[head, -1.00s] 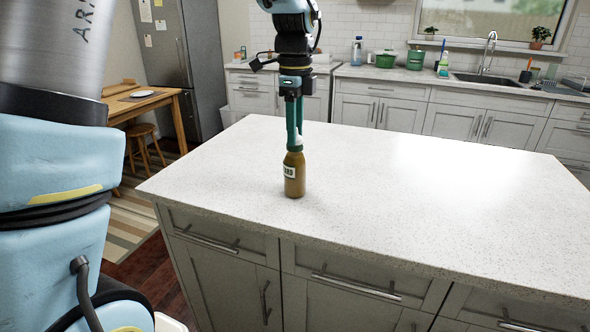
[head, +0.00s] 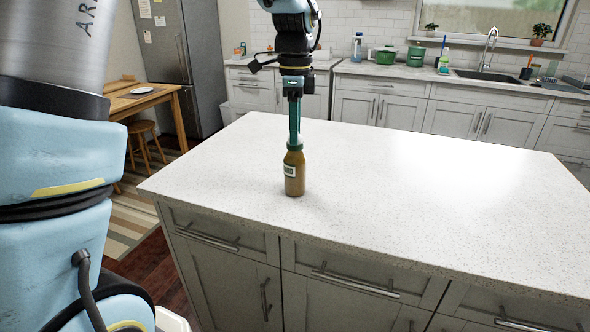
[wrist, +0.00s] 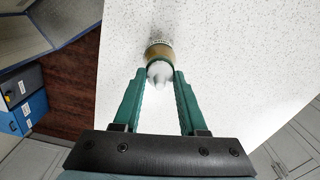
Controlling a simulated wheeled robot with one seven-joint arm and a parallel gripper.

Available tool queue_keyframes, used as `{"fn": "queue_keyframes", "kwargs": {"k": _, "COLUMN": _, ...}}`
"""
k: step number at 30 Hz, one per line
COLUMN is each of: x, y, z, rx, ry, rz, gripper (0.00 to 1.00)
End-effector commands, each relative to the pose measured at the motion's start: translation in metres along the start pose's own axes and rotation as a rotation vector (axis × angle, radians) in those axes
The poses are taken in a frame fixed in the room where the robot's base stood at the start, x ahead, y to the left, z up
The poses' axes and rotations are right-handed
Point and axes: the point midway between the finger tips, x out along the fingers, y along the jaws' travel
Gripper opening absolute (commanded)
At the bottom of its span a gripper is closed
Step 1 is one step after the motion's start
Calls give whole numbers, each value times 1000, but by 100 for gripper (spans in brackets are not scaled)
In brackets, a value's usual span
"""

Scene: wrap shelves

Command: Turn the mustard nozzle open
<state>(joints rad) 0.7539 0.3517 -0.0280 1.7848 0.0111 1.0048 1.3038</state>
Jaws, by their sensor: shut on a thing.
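The mustard bottle (head: 294,180) is brown with a pale label. It stands upright on the island counter near its left front part. My gripper (head: 294,142) points straight down over the bottle and is shut on its top. In the wrist view the white nozzle (wrist: 158,72) sits between the two green fingers, above the brown bottle body (wrist: 158,51). In the head view the fingers line up one behind the other and hide the nozzle. I cannot tell how far the nozzle is turned.
The pale speckled island counter (head: 420,190) is clear around the bottle. Behind it stand a back counter with a sink (head: 488,78), a green pot (head: 385,56) and a green canister (head: 416,55). A wooden table (head: 150,102) is at the left.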

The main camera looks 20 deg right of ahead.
Motion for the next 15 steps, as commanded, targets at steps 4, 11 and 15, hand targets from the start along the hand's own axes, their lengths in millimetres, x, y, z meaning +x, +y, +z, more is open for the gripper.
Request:
{"fn": "queue_keyframes", "kwargs": {"k": 4, "x": -2, "y": 0, "z": 0, "rx": -89, "ry": 0, "rz": 0, "gripper": 24}}
{"fn": "queue_keyframes", "kwargs": {"k": 11, "x": 0, "y": 0, "z": 0, "rx": -127, "ry": 0, "rz": 0, "gripper": 24}}
{"fn": "queue_keyframes", "kwargs": {"k": 15, "x": -1, "y": 0, "z": 0, "rx": -131, "ry": 0, "rz": 0, "gripper": 24}}
